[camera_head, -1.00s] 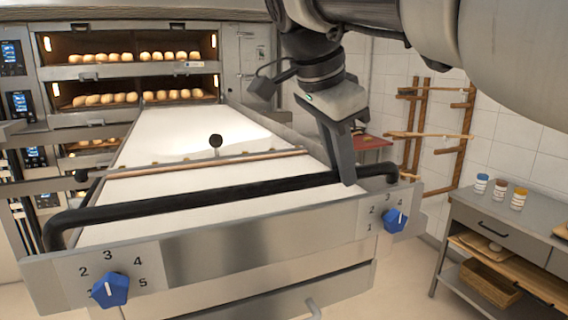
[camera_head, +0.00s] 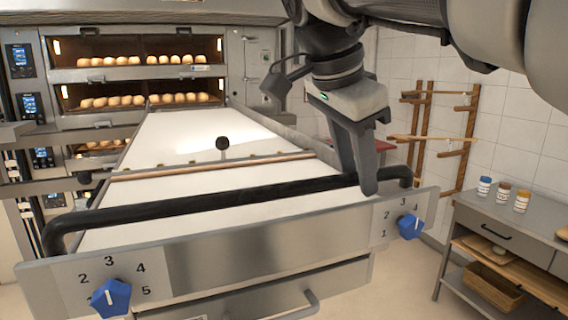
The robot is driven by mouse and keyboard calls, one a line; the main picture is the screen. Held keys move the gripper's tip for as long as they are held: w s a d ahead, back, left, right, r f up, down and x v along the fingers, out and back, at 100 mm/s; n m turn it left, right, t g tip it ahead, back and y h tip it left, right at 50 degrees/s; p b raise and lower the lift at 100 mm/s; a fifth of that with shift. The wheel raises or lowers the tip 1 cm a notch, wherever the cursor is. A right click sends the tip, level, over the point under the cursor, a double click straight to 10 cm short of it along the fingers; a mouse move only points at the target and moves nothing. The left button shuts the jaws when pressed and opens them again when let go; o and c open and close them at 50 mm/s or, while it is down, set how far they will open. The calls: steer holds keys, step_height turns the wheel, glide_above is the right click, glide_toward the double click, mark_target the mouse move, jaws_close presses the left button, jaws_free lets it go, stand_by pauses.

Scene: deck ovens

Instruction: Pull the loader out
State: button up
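The loader (camera_head: 270,258) is a long white-topped slide with a steel front panel, sticking out from the deck oven towards me. A black handle bar (camera_head: 230,201) runs across its front end, above the panel. My gripper (camera_head: 370,185) points down at the bar's right part. One long finger crosses in front of the bar, with its tip just below it. The other finger is mostly hidden, so I cannot tell whether they close on the bar. Blue knobs sit at the panel's left (camera_head: 111,297) and right (camera_head: 410,227).
The deck oven (camera_head: 140,75) with bread rolls stands behind the loader. A steel side table (camera_head: 515,225) with several small jars is at the right. Wooden racks (camera_head: 440,140) hang on the tiled wall. Some floor is clear between loader and table.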

steer(key=shift+w, duration=0.1)
steer(key=shift+a+r, duration=0.15)
steer(key=shift+r, duration=0.25)
steer(key=p+v, duration=0.4)
steer(key=v, duration=1.2)
steer(key=shift+r, duration=0.2)
steer(key=shift+a, duration=0.1)
